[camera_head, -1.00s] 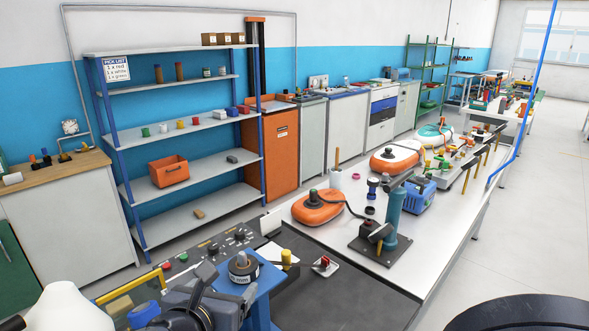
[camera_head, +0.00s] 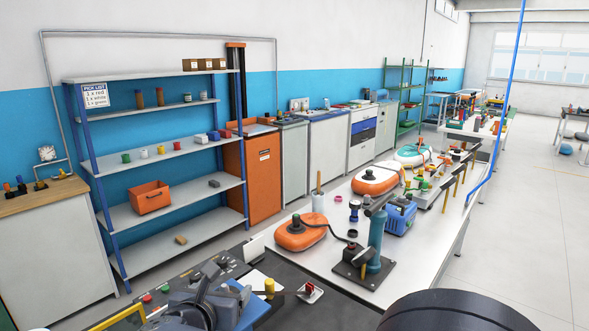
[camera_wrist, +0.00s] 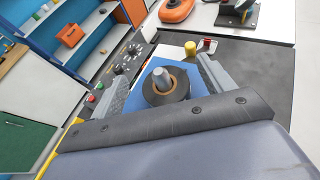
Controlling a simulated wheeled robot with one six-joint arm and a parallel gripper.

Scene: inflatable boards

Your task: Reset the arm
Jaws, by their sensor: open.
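My gripper (camera_wrist: 176,66) shows in the wrist view with its two grey fingers apart and nothing held between them. Beyond and between the fingers, a dark round piece (camera_wrist: 152,97) with a grey upright pin sits on a blue stand (camera_wrist: 128,112). I cannot tell how far the fingertips are from it. In the head view, my grey-blue wrist and gripper (camera_head: 205,302) are at the bottom, left of centre, in front of the blue stand (camera_head: 236,312) and covering much of it. The round piece is hidden there.
A control panel with knobs (camera_head: 222,266) lies beside the stand. A yellow-topped piece (camera_head: 269,288) and a red-knobbed piece (camera_head: 310,291) are close by on the dark bench. An orange board (camera_head: 300,232) and a teal pump (camera_head: 376,240) stand on the white table.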

